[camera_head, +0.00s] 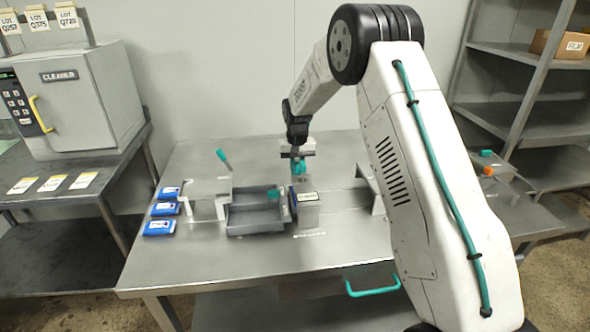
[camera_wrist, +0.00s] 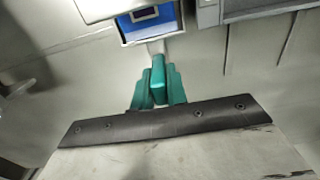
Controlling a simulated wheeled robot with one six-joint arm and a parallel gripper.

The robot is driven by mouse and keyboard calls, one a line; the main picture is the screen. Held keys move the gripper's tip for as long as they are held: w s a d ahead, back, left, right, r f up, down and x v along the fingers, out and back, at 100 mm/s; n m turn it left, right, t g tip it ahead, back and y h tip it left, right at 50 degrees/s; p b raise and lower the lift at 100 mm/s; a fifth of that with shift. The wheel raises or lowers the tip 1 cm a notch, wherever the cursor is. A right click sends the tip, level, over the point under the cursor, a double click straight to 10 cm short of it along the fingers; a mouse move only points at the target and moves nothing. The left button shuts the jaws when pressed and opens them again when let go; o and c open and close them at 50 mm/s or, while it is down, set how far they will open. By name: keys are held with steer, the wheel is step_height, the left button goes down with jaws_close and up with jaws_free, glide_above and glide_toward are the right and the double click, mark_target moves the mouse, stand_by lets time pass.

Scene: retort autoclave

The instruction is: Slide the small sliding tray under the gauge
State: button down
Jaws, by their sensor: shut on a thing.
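In the wrist view, my gripper (camera_wrist: 160,78) has its teal fingers closed around a teal handle (camera_wrist: 158,88). A short pale stem joins this handle to a small pale-edged tray (camera_wrist: 175,33) with a blue inside. A dark piece with a small display, perhaps the gauge (camera_wrist: 145,14), shows over the blue. I cannot tell whether it is above or in the tray. In the head view, my gripper (camera_head: 298,165) points down over the back middle of the table, behind a grey block with a pale label (camera_head: 308,198). The small tray is hard to make out there.
A grey open tray (camera_head: 250,222) stands left of the labelled block on the steel table (camera_head: 200,268). Several blue packs (camera_head: 160,227) lie at the table's left. A cleaner cabinet (camera_head: 80,95) stands farther left. The table's front is clear.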

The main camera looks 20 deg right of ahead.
steer(key=c, duration=1.4)
jaws_free()
steer(key=shift+w+a, duration=0.1)
steer(key=shift+a, duration=0.25)
steer(key=shift+d, duration=0.1)
steer(key=shift+d+r, duration=0.1)
steer(key=shift+r, duration=0.05)
step_height(320, 180, up, 8)
steer(key=shift+f, duration=0.2)
